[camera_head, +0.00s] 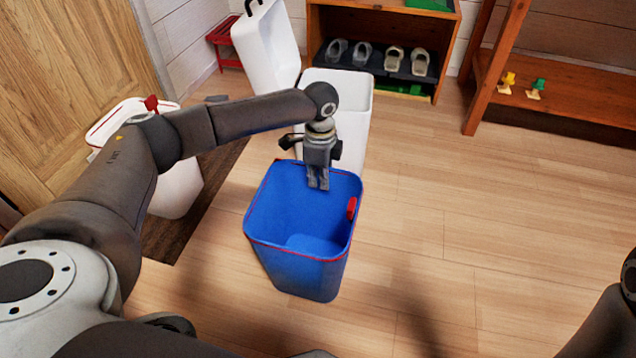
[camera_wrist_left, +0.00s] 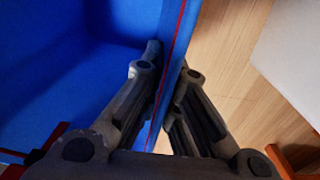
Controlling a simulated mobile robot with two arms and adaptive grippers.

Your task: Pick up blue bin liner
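The blue bin liner (camera_head: 297,268) is an upright, open-topped tub with a red line along its rim and a red handle on its right side. It fills the left of the left wrist view (camera_wrist_left: 60,95). My left gripper (camera_head: 318,185) reaches down at the liner's far rim. In the left wrist view its two fingers (camera_wrist_left: 170,75) lie on either side of the liner's wall and appear closed against it. The liner's underside is hidden, so I cannot tell whether it touches the floor. My right gripper is out of view.
A white bin (camera_head: 352,125) stands just behind the liner. Another white bin with a red handle (camera_head: 178,190) is at left, by the wooden door (camera_head: 75,80). A shoe shelf (camera_head: 385,20) stands at the back. The floor at right is clear.

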